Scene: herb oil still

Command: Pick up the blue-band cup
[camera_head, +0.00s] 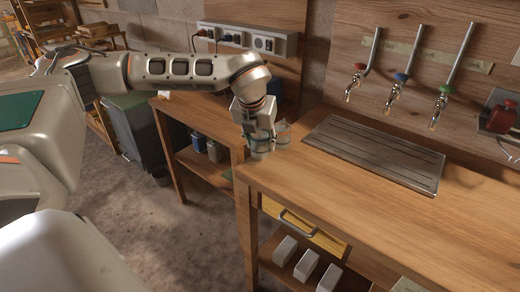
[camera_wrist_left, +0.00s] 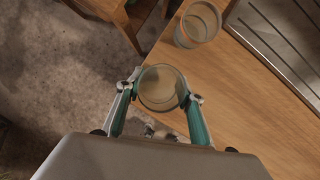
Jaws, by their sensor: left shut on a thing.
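In the left wrist view the held cup (camera_wrist_left: 160,88) sits upright between the two fingertips, at the counter's edge. Its band colour cannot be made out, and I cannot tell whether its base touches the wood. A second clear cup (camera_head: 283,130) stands just behind and to the right; it also shows in the left wrist view (camera_wrist_left: 199,23), apart from the gripper. My right gripper is not in view.
A slatted metal drip tray (camera_head: 375,152) lies on the counter (camera_head: 330,183) right of the cups. Three taps with red, blue and green collars (camera_head: 397,82) hang above it. A lower side table (camera_head: 195,118) stands left. The counter's front is clear.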

